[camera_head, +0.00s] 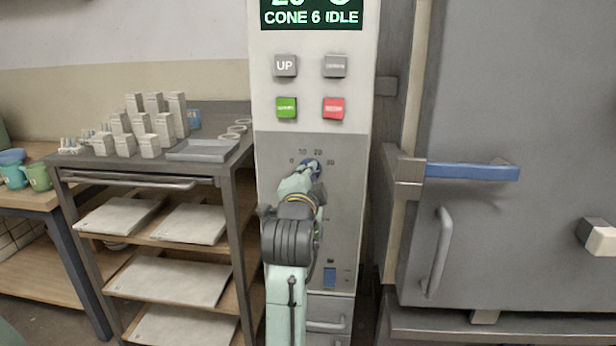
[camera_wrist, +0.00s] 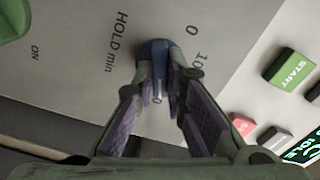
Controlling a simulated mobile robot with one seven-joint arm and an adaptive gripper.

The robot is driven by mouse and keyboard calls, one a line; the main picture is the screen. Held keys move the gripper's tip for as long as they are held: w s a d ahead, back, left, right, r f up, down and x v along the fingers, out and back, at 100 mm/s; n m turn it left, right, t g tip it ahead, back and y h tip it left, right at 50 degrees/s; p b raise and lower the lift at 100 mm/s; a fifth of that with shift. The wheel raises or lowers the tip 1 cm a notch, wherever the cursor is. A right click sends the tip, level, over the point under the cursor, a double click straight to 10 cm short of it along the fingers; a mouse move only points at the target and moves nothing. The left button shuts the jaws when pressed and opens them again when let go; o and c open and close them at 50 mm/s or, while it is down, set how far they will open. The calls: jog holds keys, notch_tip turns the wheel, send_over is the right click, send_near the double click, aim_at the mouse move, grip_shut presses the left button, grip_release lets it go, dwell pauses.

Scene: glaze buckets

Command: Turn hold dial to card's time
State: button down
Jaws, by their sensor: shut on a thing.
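The hold dial is a blue knob (camera_wrist: 155,47) on the grey panel. It lies beside the label "HOLD min", with 0 and 10 printed near it in the wrist view. My gripper (camera_wrist: 159,85) is shut on the dial, with a finger on either side. A pale line shows between the fingers, but I cannot tell which number the dial points to. I cannot make out a card with a time in either view.
Above the dial are the UP, green START and red buttons (camera_head: 333,108) and a display (camera_head: 313,17) reading "CONE 6 IDLE". A shelf cart (camera_head: 240,160) stands left; a kiln door (camera_head: 520,230) with a blue handle stands right.

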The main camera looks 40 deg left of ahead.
jog(key=c, duration=1.6)
grip_release()
jog(key=shift+c, duration=0.2)
jog(key=v, duration=1.2)
jog(key=shift+a, duration=0.1)
